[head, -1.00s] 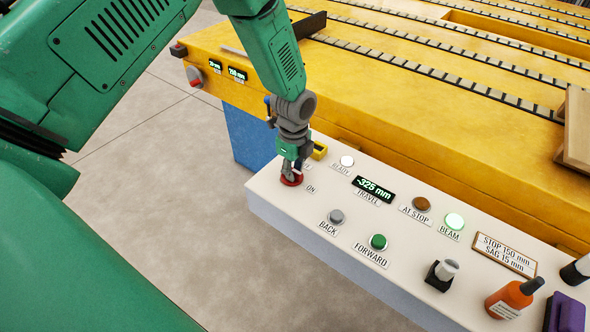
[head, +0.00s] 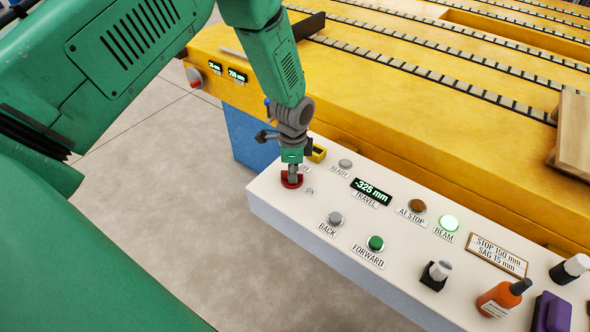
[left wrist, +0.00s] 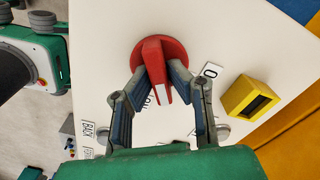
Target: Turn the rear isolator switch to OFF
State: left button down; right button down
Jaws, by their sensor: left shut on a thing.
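The isolator switch (head: 291,181) is a red rotary knob at the left end of the white control panel, partly hidden by my gripper in the head view. In the left wrist view its red handle (left wrist: 156,62) stands across a round red base, with a white mark at its tip. My left gripper (left wrist: 166,75) is shut on the handle, one finger on each side. The white mark lies between a label at right starting with O and a partly covered label by the left finger. My left gripper (head: 292,174) points down onto the switch. My right gripper is not in view.
A yellow block (head: 318,153) stands close behind the switch. The panel (head: 290,215) also carries an unlit READY lamp (head: 345,164), a -325 mm display (head: 372,192), BACK and FORWARD buttons, and a lit BEAM lamp (head: 449,223).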

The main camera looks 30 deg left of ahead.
pick_arm(q)
jog(key=n, duration=0.2)
jog(key=n+p, duration=0.1)
jog(key=n, duration=0.2)
jog(key=shift+a+n, duration=0.3)
jog(key=n+p, duration=0.1)
jog(key=n, duration=0.2)
jog(key=shift+s+n, duration=0.1)
jog(key=shift+n, duration=0.3)
jog(key=shift+f+n, duration=0.1)
jog(key=shift+n, duration=0.8)
jog(key=shift+s, duration=0.1)
jog(key=shift+s+d, duration=0.1)
jog(key=c, duration=1.5)
grip_release()
jog(key=shift+c, duration=0.2)
